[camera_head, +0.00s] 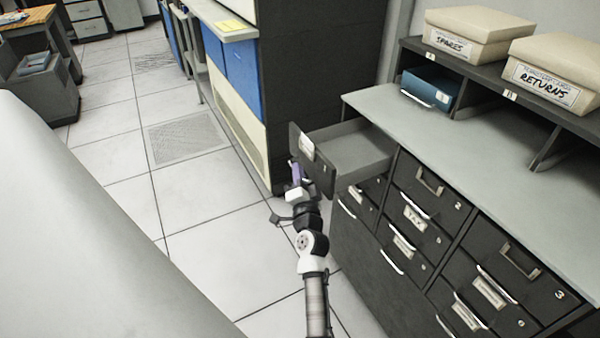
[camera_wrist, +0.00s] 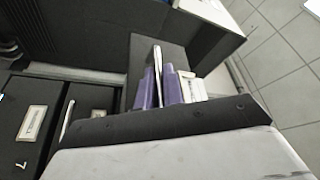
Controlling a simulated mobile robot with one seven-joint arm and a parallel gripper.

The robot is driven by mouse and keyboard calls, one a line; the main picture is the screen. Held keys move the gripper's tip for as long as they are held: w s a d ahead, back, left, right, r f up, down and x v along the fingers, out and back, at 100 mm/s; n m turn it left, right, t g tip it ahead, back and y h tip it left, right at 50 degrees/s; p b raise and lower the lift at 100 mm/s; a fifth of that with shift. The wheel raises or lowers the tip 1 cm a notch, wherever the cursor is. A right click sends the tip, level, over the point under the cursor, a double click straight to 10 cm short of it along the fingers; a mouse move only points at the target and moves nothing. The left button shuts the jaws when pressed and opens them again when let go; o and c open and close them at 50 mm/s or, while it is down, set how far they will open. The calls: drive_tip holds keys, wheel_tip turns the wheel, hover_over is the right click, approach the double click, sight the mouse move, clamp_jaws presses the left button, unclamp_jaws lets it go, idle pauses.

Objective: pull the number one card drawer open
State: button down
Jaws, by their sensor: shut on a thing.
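The number one card drawer (camera_head: 320,174) stands well out from the cabinet at its left end, its grey inside (camera_head: 362,152) open to view. Its dark front carries the digit 1 and a pale label. My gripper (camera_head: 296,172) is at the left side of this front. In the wrist view, my gripper's purple fingers (camera_wrist: 160,88) are shut on the drawer's bright metal handle (camera_wrist: 157,56), one on each side of it. The exact contact is partly hidden by the wrist housing.
The dark cabinet (camera_head: 358,247) holds more shut drawers with handles. Boxes marked SPARES (camera_head: 466,42) and RETURNS (camera_head: 556,80) sit on its shelf, with a blue box (camera_head: 436,88) below. A dark machine (camera_head: 312,60) stands close behind the open drawer. Tiled floor (camera_head: 215,260) is clear on the left.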

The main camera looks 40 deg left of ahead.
drive_tip(key=shift+s, duration=0.1)
drive_tip(key=c, duration=1.5)
unclamp_jaws()
drive_tip(key=b+v, duration=0.5)
drive_tip(key=v, duration=0.8)
drive_tip(key=shift+s+d+f, duration=0.1)
drive_tip(key=shift+s+d, duration=0.15)
drive_tip(key=shift+s, duration=0.05)
